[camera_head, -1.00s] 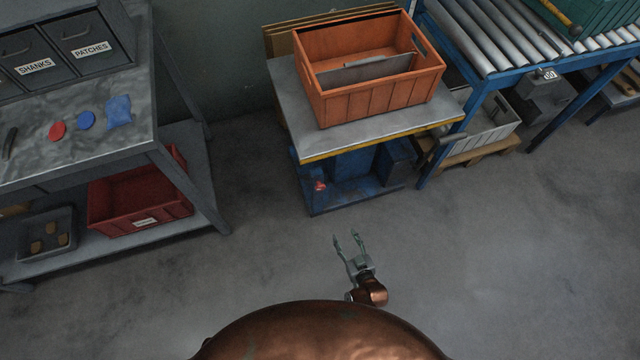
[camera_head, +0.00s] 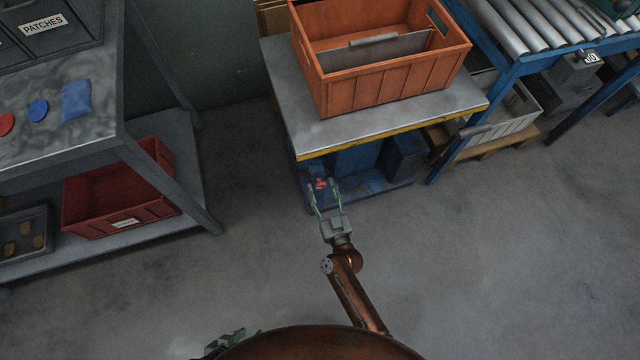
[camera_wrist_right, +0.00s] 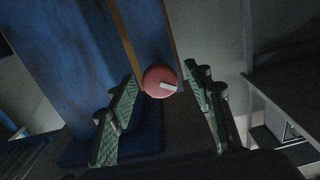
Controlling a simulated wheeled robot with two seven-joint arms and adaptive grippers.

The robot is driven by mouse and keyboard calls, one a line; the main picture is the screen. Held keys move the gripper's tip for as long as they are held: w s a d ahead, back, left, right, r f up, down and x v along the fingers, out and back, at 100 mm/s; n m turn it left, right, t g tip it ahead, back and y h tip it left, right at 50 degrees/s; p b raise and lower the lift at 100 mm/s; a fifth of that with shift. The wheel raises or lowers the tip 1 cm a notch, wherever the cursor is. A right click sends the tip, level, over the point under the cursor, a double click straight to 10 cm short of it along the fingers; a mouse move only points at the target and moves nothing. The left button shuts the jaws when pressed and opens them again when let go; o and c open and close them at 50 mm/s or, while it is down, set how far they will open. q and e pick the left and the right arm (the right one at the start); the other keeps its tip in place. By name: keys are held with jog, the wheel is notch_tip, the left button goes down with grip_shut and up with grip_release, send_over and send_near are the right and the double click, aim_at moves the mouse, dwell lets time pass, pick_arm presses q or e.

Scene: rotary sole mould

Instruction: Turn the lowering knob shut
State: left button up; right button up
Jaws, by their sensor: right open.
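The lowering knob (camera_head: 321,184) is a small red knob low on the front of the blue lift table base (camera_head: 352,165). My right gripper (camera_head: 324,194) is open in front of it, its fingers pointing at the knob. In the right wrist view the knob (camera_wrist_right: 160,81) is round, red, with a white bar mark, and lies between the tips of the two green fingers (camera_wrist_right: 168,100). I cannot tell whether the fingers touch it. My left gripper (camera_head: 226,343) shows only in part at the bottom edge, behind my body, and its fingers are not clear.
An orange crate (camera_head: 390,85) stands on the lift table top (camera_head: 290,95), whose yellow-edged front overhangs the knob. A grey bench (camera_head: 110,150) with a red bin (camera_head: 85,205) stands at left. A roller conveyor (camera_head: 500,40) is at right. The floor in front is clear.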

jog(key=shift+w+a, duration=0.15)
jog(key=shift+w, duration=0.25)
jog(key=shift+c, duration=0.4)
